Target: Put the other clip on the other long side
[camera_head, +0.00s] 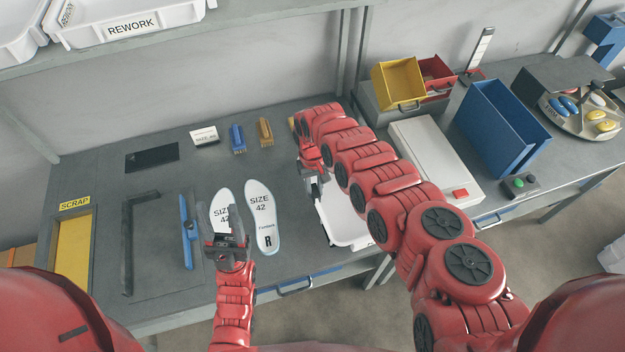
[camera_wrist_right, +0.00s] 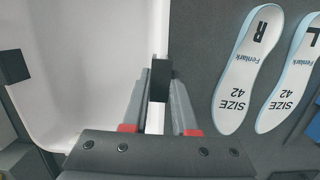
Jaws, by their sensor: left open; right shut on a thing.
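The white tray (camera_head: 349,232) lies on the table, mostly hidden by my right arm in the head view. In the right wrist view the tray (camera_wrist_right: 80,100) shows one black clip (camera_wrist_right: 15,66) on its left long side. My right gripper (camera_head: 316,187) is shut on the other black clip (camera_wrist_right: 160,80). That clip is at the rim of the tray's right long side; I cannot tell whether it is fully down on the rim. My left gripper (camera_head: 229,222) is open and empty, over the lower end of the left insole (camera_head: 222,202).
The right insole (camera_head: 263,217) lies just left of the tray. A blue bar tool (camera_head: 188,232), a blue brush (camera_head: 238,139) and a tan brush (camera_head: 265,132) are on the table. A white box with a red button (camera_head: 430,155) stands right of my right arm.

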